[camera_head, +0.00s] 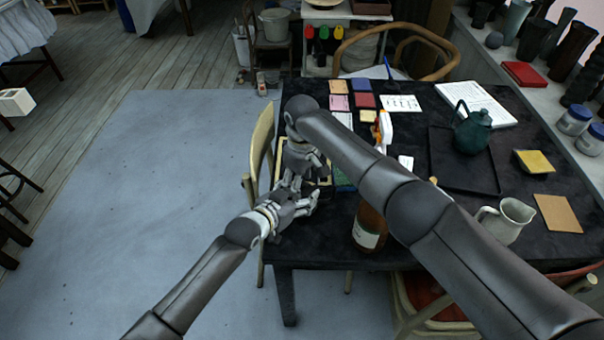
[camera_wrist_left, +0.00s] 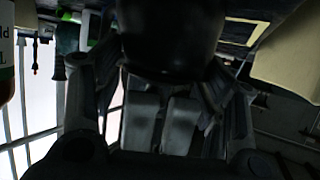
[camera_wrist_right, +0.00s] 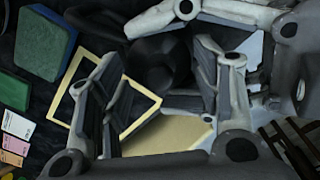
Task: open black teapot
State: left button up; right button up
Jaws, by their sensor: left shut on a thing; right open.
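A black rounded vessel, which looks like the black teapot (camera_wrist_left: 170,35), fills the top middle of the left wrist view. My left gripper (camera_head: 312,203) is shut on it at the near left edge of the table. In the right wrist view, the dark round teapot (camera_wrist_right: 160,62) shows between the spread fingers of my right gripper (camera_head: 292,182), with my left gripper's pale fingers close beside it. My right gripper is open, just beyond the left one. The arms hide the teapot in the head view, and I cannot tell its lid apart.
A brown bottle (camera_head: 369,226) stands close to the right of my grippers, under my right arm. A white jug (camera_head: 507,220) is farther right. A chair (camera_head: 261,150) stands at the table's left side.

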aim_at(303, 184)
pick_arm(q)
jog(key=shift+f, duration=0.15)
pick_arm(e)
jog(key=shift+f, duration=0.1)
jog(key=c, duration=1.1)
pick_arm(q)
jog(key=shift+s, duration=0.1)
pick_arm(e)
grip_shut()
jog(key=shift+r, duration=0.3)
jog(key=shift+r, duration=0.95)
jog(key=shift+r, duration=0.1)
pick_arm(q)
jog(key=shift+a, duration=0.1)
pick_arm(e)
jog(key=shift+s+r, duration=0.1)
jog(key=shift+r, duration=1.85)
